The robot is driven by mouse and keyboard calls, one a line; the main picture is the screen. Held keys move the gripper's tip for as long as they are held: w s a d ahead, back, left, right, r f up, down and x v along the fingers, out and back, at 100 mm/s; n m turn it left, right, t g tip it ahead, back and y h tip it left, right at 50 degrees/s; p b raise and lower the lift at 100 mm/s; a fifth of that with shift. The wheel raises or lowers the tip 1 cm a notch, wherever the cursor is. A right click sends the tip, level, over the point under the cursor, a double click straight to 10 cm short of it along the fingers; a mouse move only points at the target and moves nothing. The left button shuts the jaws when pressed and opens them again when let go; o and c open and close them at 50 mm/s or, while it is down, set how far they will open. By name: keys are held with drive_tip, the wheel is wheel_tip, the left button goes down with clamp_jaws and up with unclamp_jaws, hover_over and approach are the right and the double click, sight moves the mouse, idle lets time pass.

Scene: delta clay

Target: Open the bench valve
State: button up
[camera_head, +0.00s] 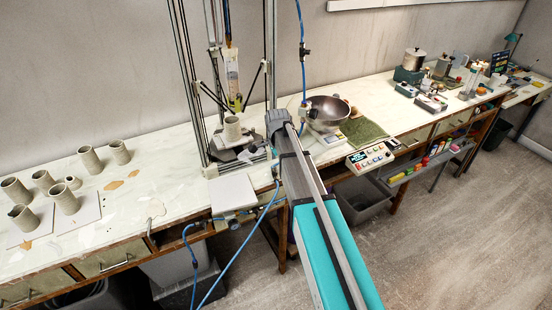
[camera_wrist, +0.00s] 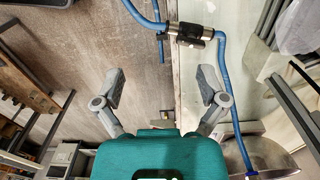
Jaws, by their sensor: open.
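The bench valve (camera_wrist: 190,33) is a metallic inline body with dark fittings and a small dark lever, joined to blue hose on both sides. In the wrist view it sits at the bench's front edge, beyond my fingertips. In the head view the valve (camera_head: 236,223) is small at the front edge below the white board, with blue hoses around it. My gripper (camera_wrist: 162,80) is open and empty, its two grey fingers spread apart. Its tips do not touch the valve. In the head view my gripper (camera_head: 278,122) is above the bench front, partly hidden by my arm.
The delta printer frame (camera_head: 272,60) stands behind my gripper, with a clay piece (camera_head: 232,128) inside. Clay cups (camera_head: 90,160) stand at left. Blue hose (camera_wrist: 226,95) runs beside my right finger.

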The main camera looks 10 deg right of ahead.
sight(276, 170)
drive_tip(key=w+r+m+p, duration=0.3)
drive_tip(key=w+r+p, duration=0.1)
drive_tip(key=r, duration=0.3)
drive_tip(key=shift+w+d+r+p, duration=0.15)
drive_tip(key=shift+d+p, duration=0.05)
drive_tip(key=shift+p, duration=0.7)
wheel_tip(276, 170, down, 14)
drive_tip(key=b, duration=1.3)
drive_tip(key=shift+b, duration=0.4)
drive_tip(key=shift+r, duration=0.1)
drive_tip(key=c, duration=1.2)
drive_tip(key=shift+o, duration=0.2)
